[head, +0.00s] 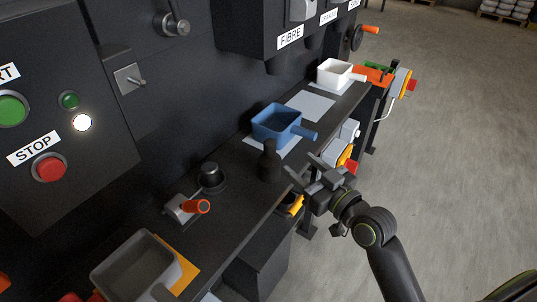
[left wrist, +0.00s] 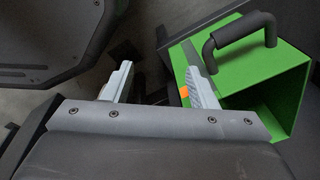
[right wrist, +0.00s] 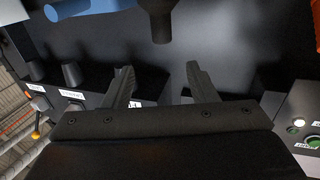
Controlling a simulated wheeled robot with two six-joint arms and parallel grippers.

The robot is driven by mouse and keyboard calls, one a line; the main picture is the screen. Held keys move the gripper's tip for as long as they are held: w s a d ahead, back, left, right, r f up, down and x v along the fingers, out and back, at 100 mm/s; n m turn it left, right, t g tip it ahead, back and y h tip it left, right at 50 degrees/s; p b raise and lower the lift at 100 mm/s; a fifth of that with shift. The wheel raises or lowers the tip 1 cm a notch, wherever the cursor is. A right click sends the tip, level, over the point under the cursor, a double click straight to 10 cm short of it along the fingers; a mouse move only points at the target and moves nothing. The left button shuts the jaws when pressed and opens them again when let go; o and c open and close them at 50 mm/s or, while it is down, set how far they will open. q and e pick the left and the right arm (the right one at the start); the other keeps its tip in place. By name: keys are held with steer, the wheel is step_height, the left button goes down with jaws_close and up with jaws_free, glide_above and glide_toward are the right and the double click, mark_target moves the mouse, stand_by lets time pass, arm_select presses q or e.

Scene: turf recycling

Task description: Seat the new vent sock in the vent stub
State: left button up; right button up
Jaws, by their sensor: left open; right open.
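A dark, bottle-shaped piece, which looks like the new vent sock (head: 269,162), stands upright on the dark shelf. It also shows at the top of the right wrist view (right wrist: 160,18). A round black fitting with a wide base, probably the vent stub (head: 211,174), is left of it on the shelf. My right gripper (head: 299,163) is open and empty, just right of the sock, its fingers pointing toward it and apart from it. My left gripper (left wrist: 157,58) is open and empty, away from the shelf; it is outside the head view.
On the shelf (head: 238,200) are a blue scoop (head: 275,122), a white scoop (head: 334,73), a grey scoop (head: 133,268) and an orange-handled valve (head: 188,208). A green box with a handle (left wrist: 262,80) is beside my left gripper. A control panel (head: 60,130) stands left.

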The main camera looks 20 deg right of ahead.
mark_target(274, 146)
steer(key=p+x, duration=0.1)
steer(key=x, duration=0.4)
steer(key=p+x, duration=0.1)
steer(key=x, duration=0.5)
steer(key=shift+s+a+f, duration=0.1)
steer(key=shift+a+f, duration=0.05)
steer(key=shift+f, duration=0.1)
steer(key=shift+w+a+f, duration=0.15)
steer(key=shift+w, duration=0.35)
steer(key=shift+c, duration=0.4)
steer(key=c, duration=1)
